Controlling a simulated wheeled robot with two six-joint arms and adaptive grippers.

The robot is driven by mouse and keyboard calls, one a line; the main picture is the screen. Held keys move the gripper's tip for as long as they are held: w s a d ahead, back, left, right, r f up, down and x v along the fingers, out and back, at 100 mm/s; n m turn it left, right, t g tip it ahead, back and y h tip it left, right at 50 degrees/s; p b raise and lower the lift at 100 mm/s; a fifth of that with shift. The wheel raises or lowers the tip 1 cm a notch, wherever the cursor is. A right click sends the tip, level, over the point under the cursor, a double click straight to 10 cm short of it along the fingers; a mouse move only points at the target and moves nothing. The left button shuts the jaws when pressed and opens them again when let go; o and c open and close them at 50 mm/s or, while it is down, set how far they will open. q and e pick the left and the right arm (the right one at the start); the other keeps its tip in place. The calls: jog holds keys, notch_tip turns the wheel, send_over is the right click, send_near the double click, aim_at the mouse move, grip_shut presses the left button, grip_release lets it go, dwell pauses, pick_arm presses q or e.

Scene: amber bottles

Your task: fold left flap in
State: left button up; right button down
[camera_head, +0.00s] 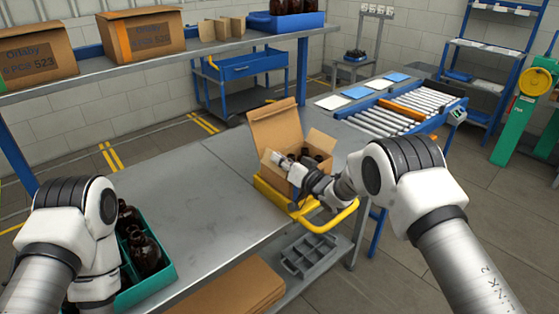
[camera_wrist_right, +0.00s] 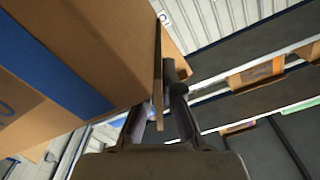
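An open cardboard box (camera_head: 313,140) stands on a yellow-rimmed tray (camera_head: 268,192) at the table's right end. A tall flap (camera_head: 275,126) stands up at its back left. Dark amber bottles (camera_head: 318,155) show inside. My right gripper (camera_head: 280,158) is at the near side of the box and hides part of it. In the right wrist view, a thin brown flap (camera_wrist_right: 157,70) runs between the close-set fingers of the right gripper (camera_wrist_right: 162,92), and they look closed on it. The box wall with a blue stripe (camera_wrist_right: 50,65) fills the left. My left gripper is hidden; only its arm shows.
A teal crate (camera_head: 150,284) with amber bottles (camera_head: 145,252) stands beside my left arm. The grey table (camera_head: 200,215) is clear between crate and box. A shelf with closed boxes (camera_head: 150,35) is behind. A roller conveyor (camera_head: 400,108) lies beyond the box.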

jog(key=shift+f, duration=0.1)
jog(key=c, duration=1.3)
grip_release()
jog(key=shift+c, duration=0.2)
jog(key=v, duration=1.2)
